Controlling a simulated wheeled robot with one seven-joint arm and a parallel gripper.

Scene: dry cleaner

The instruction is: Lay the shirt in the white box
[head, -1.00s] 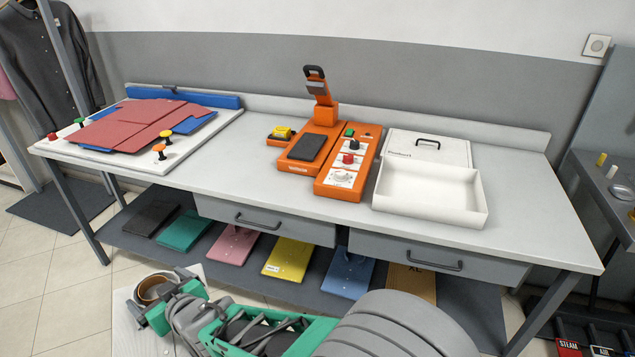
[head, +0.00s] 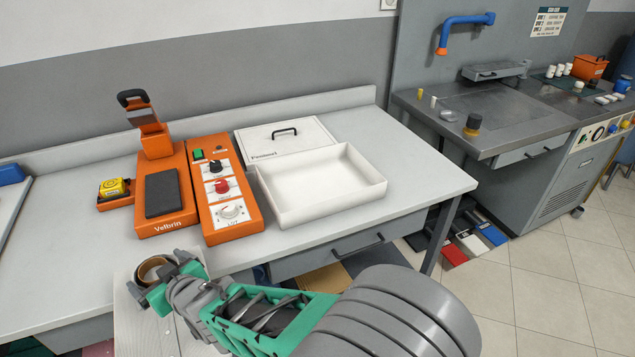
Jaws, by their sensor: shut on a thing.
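The white box (head: 372,196) sits open and empty on the table. Its white lid (head: 310,143) with a black handle lies behind it. My gripper (head: 160,283) is at the lower left in the head view, in front of the table and left of the box. It is shut on a pale, flat, folded piece that looks like the shirt (head: 135,322). A brown ring that looks like its collar (head: 150,267) shows at the top, between the fingers. The gripper and arm hide part of the shirt, and the picture's lower edge cuts it off.
An orange press (head: 165,222) and its orange control box (head: 244,231) stand left of the white box. A yellow tape measure (head: 114,187) lies further left. The table (head: 420,178) is clear right of the box. A grey steam station (head: 500,128) stands at the right.

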